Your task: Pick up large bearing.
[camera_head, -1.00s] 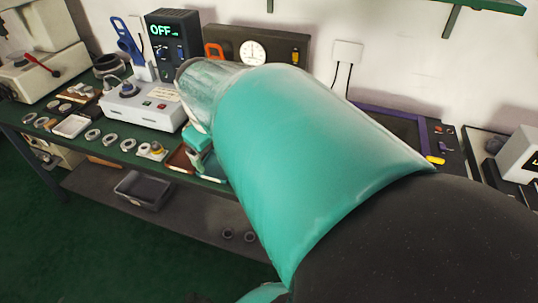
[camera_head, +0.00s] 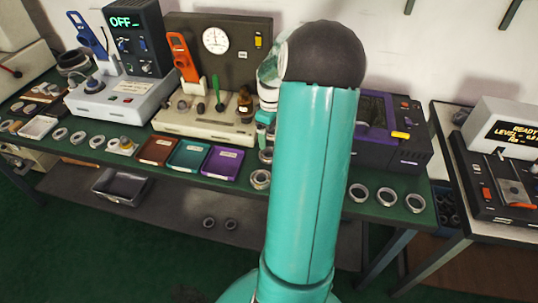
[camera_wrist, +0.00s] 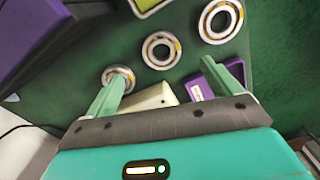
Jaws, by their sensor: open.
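Three metal bearing rings with orange-brown marks show in the wrist view: one at the top right (camera_wrist: 221,20), one in the middle (camera_wrist: 161,50), and one (camera_wrist: 117,75) partly hidden by a finger. In the head view my gripper (camera_head: 265,130) is partly hidden by my arm, over the bench. A bearing (camera_head: 260,179) lies left of my arm; three rings (camera_head: 387,196) lie right of it.
Brown, teal and purple (camera_head: 221,163) trays line the bench front. A beige fixture (camera_head: 205,122) stands behind them, with a dial gauge box (camera_head: 216,40) behind it. A purple-trimmed device (camera_head: 400,140) stands right of my arm. Small rings (camera_head: 96,141) lie at left.

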